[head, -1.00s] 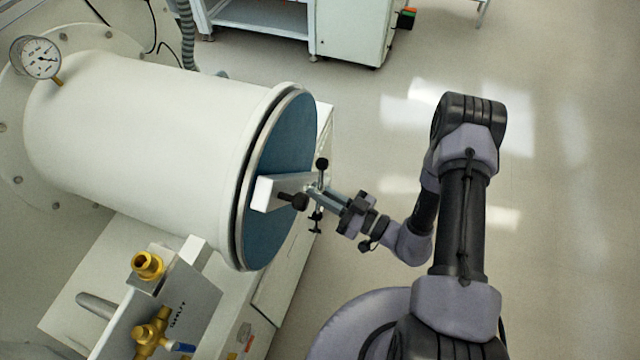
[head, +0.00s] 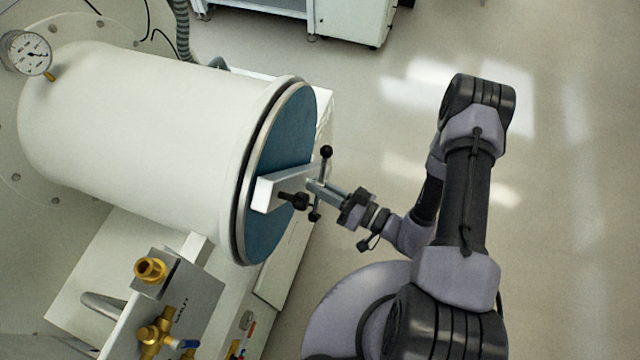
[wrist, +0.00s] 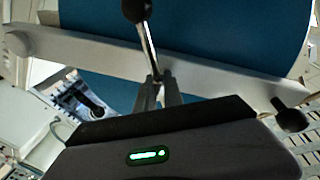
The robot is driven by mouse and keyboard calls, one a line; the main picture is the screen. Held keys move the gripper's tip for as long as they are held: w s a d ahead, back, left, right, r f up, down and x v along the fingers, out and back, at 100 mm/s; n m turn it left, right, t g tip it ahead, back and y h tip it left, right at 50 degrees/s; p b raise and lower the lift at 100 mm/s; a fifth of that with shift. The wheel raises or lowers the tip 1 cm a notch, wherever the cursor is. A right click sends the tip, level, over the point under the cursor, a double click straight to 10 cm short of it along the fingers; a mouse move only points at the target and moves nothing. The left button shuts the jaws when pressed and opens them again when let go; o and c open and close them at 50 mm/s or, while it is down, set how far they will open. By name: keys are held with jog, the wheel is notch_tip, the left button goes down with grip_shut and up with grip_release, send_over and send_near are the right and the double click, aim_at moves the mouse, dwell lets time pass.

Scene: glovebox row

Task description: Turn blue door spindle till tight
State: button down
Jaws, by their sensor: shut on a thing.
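The blue door (head: 284,135) closes the end of the large white cylinder, with a white crossbar (head: 268,194) across its face. The spindle handle (head: 325,165) is a metal bar with black ball ends, standing out from the crossbar's middle. In the wrist view the handle bar (wrist: 148,42) runs up from between my fingers to a black ball. My gripper (head: 316,187) is shut on the spindle handle near its middle; it also shows in the wrist view (wrist: 158,84). The spindle's thread and hub are mostly hidden behind my fingers.
A black knob (head: 300,201) sticks out at the crossbar's near end. A panel with brass valves (head: 152,270) stands at the lower left. A pressure gauge (head: 30,54) is at the upper left. The floor to the right is open.

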jog(key=c, duration=1.5)
grip_release()
jog(key=b+v, duration=0.1)
jog(key=v, duration=0.6)
jog(key=shift+s+d, duration=0.15)
jog(key=shift+d, duration=0.05)
